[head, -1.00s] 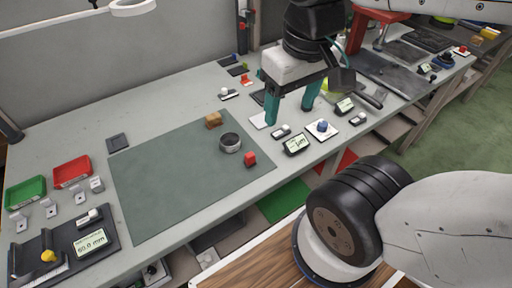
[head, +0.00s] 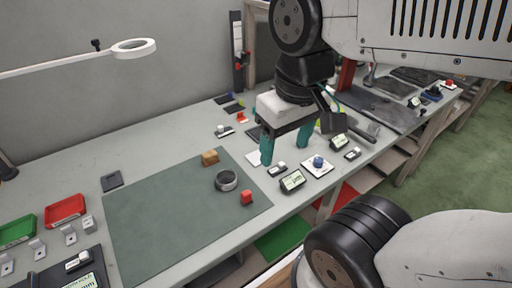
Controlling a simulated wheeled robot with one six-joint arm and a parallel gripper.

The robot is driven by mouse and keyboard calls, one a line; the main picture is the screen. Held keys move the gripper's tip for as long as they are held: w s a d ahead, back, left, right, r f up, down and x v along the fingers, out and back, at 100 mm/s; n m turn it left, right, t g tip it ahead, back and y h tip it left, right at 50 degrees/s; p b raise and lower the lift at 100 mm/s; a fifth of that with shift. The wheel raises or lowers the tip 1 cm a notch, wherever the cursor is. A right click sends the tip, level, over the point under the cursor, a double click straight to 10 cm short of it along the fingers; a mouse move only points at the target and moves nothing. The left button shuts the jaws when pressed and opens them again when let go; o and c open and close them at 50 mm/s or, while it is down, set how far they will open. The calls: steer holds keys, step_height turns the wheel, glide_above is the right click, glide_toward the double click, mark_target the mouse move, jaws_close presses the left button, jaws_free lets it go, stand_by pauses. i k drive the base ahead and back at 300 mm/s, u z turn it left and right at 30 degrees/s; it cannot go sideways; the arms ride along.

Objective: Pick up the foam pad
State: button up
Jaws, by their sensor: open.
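My gripper (head: 284,155) points down above the far part of the grey bench, its two teal fingers wide apart with nothing between them. A thin white square (head: 254,158) lies beside the left fingertip, partly hidden by it. A dark grey flat square (head: 112,181) lies at the left of the bench, beside the mat. A tan block (head: 210,158) sits on the far edge of the green mat (head: 165,220). I cannot tell for sure which of these is the foam pad.
Red (head: 65,211) and green trays are at left. A ring lamp (head: 134,48) hangs over the bench.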

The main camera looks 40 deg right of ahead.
mark_target(246, 196)
steer(key=k, duration=1)
steer(key=z, duration=1.45)
steer(key=i, duration=1)
steer(key=u, duration=1.5)
